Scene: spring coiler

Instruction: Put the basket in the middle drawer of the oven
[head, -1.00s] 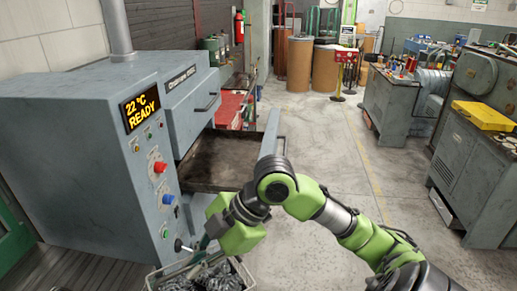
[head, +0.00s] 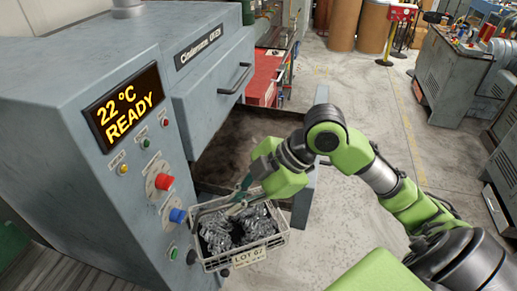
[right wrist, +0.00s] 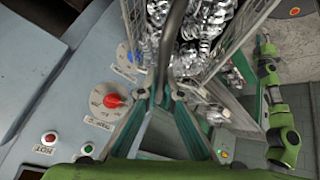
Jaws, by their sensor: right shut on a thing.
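My right gripper (head: 245,190) is shut on the handle of the wire basket (head: 243,257), which also shows in the right wrist view (right wrist: 228,50). My left gripper is not in the head view.
The closed upper drawer (head: 215,85) with its bar handle is above the open one. The red knob (head: 164,182) and blue knob (head: 177,215) stick out close to the basket. Concrete floor (head: 345,75) lies clear beyond the drawer.

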